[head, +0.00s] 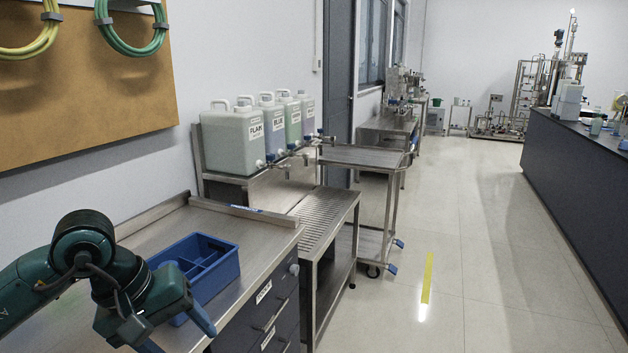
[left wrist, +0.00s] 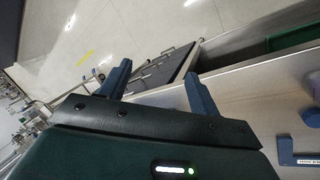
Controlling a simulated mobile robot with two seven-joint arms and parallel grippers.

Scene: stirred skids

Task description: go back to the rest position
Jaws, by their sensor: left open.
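My left gripper (head: 176,332) is at the lower left of the head view, over the near edge of the steel counter, beside a blue divided tray (head: 222,276). In the left wrist view its two blue fingers (left wrist: 158,92) stand wide apart with nothing between them. The arm partly hides the tray's left side. My right gripper is not in either view.
The steel counter (head: 150,235) has labelled drawers (head: 264,316), one open in the left wrist view (left wrist: 245,55). Beyond stand a slatted steel stand (head: 325,215), labelled jugs (head: 232,140) and a cart (head: 365,156). The floor (head: 470,240) at right is clear.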

